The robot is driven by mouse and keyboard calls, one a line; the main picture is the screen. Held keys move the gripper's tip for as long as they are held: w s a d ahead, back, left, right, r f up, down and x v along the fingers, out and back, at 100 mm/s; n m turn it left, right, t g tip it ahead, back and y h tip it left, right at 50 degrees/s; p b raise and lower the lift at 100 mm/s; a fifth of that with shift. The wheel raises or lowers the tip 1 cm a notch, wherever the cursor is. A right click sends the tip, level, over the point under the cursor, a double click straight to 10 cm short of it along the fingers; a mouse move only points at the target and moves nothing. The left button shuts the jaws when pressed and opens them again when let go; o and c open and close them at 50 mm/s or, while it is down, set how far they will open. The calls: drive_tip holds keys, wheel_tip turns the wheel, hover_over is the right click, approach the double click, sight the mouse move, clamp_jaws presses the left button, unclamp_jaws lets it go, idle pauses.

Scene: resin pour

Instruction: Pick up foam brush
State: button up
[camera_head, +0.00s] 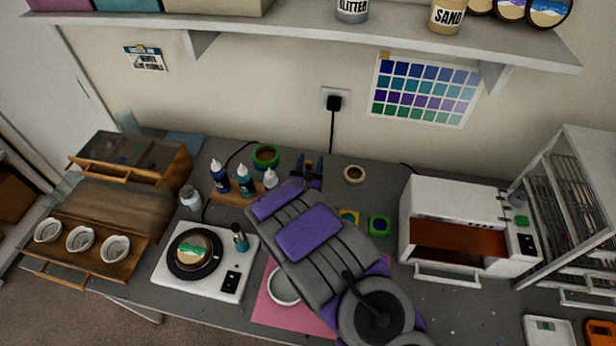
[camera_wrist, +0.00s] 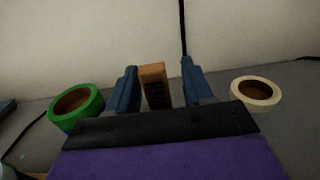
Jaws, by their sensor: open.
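A flat tan wooden piece with dark markings (camera_wrist: 153,86), apparently the foam brush's handle, stands upright in the middle of the wrist view. My gripper (camera_wrist: 163,88) is open, with one blue finger on each side of the piece. The lower part of the piece is hidden behind the dark edge of my gripper. In the head view my gripper (camera_head: 307,170) is at the back of the worktop near the wall, and my arm hides much of what lies below it.
A green tape roll (camera_head: 265,155) is left of my gripper and a cream tape roll (camera_head: 354,174) right. Bottles (camera_head: 220,176) stand close on the left. A white turntable (camera_head: 206,262) is front left, a white oven (camera_head: 455,222) right. A shelf (camera_head: 300,25) overhangs the back.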

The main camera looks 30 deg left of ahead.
drive_tip(key=shift+d, duration=0.1)
drive_tip(key=shift+c, duration=0.6)
drive_tip(key=shift+a, duration=0.25)
drive_tip(key=c, duration=0.7)
drive_tip(key=shift+d, duration=0.1)
clamp_jaws()
drive_tip(key=shift+r, duration=0.15)
